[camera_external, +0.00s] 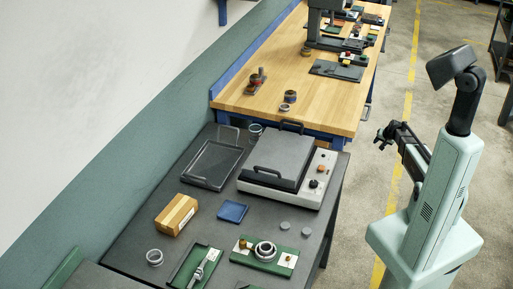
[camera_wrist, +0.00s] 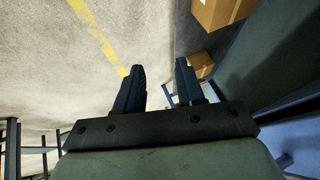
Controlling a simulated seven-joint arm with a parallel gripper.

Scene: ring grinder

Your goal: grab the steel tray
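A dark grey rectangular tray with a raised rim (camera_external: 186,176), likely the steel tray, lies on the dark workbench at its back left, near the wall. It has a handle-like loop at its far end and looks empty. My gripper (camera_external: 383,138) is off to the right of the bench, over the floor, well away from the tray. In the wrist view my gripper (camera_wrist: 160,85) shows two dark fingers spread apart with nothing between them. The tray does not show in the wrist view.
A grey-lidded machine (camera_external: 276,160) stands right of the tray. A wooden bench (camera_external: 300,60) stands behind. The wrist view shows floor and cardboard boxes (camera_wrist: 218,10).

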